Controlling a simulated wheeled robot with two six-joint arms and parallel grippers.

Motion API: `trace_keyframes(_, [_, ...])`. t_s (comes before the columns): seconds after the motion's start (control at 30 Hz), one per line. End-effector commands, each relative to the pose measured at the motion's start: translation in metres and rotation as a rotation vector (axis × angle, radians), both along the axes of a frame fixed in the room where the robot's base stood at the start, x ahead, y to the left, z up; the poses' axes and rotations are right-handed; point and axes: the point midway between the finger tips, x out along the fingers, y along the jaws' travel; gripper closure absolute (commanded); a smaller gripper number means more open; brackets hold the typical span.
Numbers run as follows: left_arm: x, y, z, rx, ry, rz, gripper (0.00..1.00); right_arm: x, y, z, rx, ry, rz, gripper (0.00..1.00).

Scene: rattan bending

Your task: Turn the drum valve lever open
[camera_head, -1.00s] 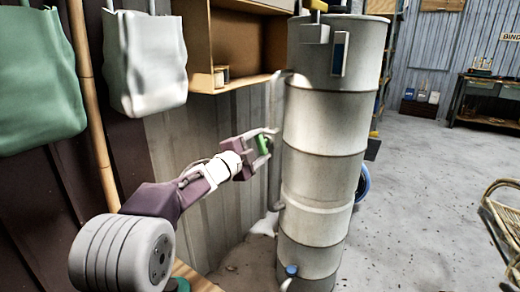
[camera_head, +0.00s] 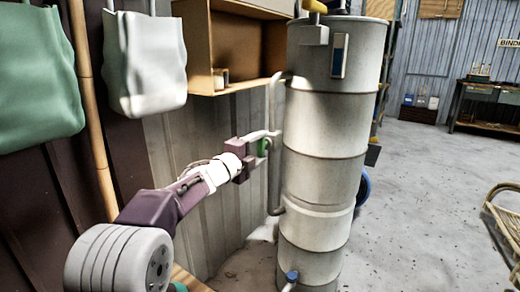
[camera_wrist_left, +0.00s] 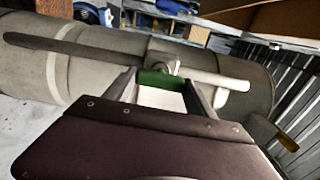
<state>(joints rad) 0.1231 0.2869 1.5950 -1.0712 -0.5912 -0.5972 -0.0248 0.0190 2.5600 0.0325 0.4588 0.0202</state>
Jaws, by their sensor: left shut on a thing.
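The tall pale grey drum stack (camera_head: 325,125) stands in the middle of the head view, with a thin grey pipe (camera_head: 273,185) down its left side. My left gripper (camera_head: 262,146) is at the pipe's upper half. It is shut on a green piece (camera_head: 264,148), which looks like the valve lever. In the left wrist view the green lever (camera_wrist_left: 155,78) sits between the fingers, close against the pipe (camera_wrist_left: 80,52). The fingers hide part of the lever and valve. My right gripper is not in view.
A wooden wall cabinet (camera_head: 235,50) hangs above my left arm. Green (camera_head: 38,80) and white (camera_head: 145,62) bags hang at left, beside a bamboo pole (camera_head: 92,115). A blue tap (camera_head: 291,276) is low on the drum. The floor at right is mostly open, with a rattan frame (camera_head: 503,225).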

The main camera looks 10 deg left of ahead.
Motion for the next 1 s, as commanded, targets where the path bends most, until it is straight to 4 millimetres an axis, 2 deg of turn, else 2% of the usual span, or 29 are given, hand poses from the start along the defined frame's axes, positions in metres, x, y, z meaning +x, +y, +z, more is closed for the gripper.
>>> trace_keyframes(0.2, [-0.001,-0.004,-0.003,0.003,0.003,-0.011,0.77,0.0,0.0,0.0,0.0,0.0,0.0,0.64])
trace_keyframes(0.23, [-0.001,-0.004,-0.003,0.003,0.002,-0.011,0.31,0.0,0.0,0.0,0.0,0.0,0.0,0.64])
trace_keyframes(0.3, [-0.001,-0.004,-0.002,0.002,0.003,-0.009,0.15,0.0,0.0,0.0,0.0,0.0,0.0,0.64])
trace_keyframes(0.57, [0.0,-0.001,-0.001,0.0,0.001,-0.004,0.15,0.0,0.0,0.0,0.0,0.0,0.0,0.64])
trace_keyframes(0.67, [-0.006,0.002,0.001,0.001,0.0,-0.002,0.15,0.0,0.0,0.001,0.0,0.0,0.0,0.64])
trace_keyframes(1.0, [-0.071,0.026,0.002,0.0,0.0,-0.008,0.15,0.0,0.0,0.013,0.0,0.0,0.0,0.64])
